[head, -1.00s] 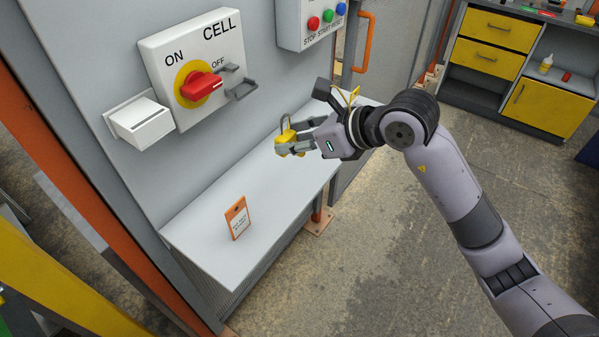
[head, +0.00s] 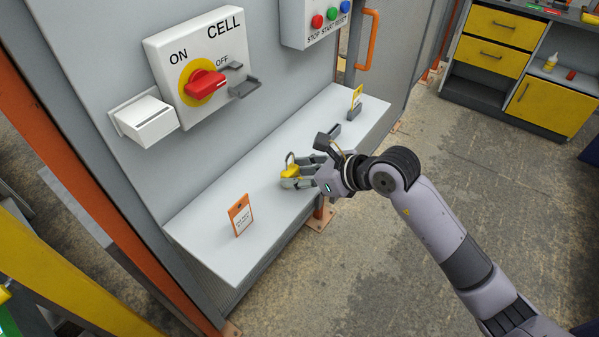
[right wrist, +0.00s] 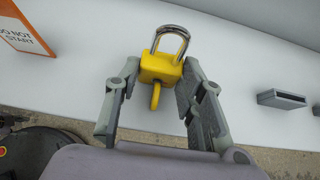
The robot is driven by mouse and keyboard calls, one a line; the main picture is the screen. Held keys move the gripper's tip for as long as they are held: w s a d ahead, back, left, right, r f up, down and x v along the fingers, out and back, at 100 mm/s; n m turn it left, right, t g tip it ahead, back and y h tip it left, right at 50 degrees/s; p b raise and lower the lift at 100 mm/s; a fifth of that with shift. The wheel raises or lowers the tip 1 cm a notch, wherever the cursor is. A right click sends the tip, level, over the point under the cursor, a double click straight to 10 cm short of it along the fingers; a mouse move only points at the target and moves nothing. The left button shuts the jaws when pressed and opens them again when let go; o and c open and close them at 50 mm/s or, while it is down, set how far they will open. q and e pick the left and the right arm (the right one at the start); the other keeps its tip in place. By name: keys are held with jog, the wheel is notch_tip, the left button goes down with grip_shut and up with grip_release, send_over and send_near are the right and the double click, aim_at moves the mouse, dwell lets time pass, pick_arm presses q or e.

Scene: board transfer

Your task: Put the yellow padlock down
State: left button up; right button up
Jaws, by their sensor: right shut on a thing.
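The yellow padlock (head: 290,171) is between the fingers of my right gripper (head: 297,176), over the white shelf (head: 210,222). In the right wrist view the padlock (right wrist: 160,68) has its silver shackle pointing away from my gripper (right wrist: 158,95), and a yellow piece hangs from its near side. The right fingers are shut on its body. I cannot tell whether the padlock touches the shelf. My left gripper is not in view.
An orange and white tag (head: 239,215) stands on the shelf left of the padlock. A grey block with a yellow tag (head: 356,102) stands at the far end. The red switch (head: 205,84) and a white box (head: 148,121) are on the panel above.

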jog(key=shift+f, duration=0.2)
jog(key=o, duration=1.1)
jog(key=shift+r, duration=0.1)
jog(key=shift+o, duration=0.2)
jog(key=shift+r, duration=0.25)
jog(key=shift+s+d+r, duration=0.1)
jog(key=shift+s+d, duration=0.05)
jog(key=shift+d, duration=0.2)
jog(key=b+v, duration=0.1)
jog(key=v, duration=1)
jog(key=shift+r, duration=0.1)
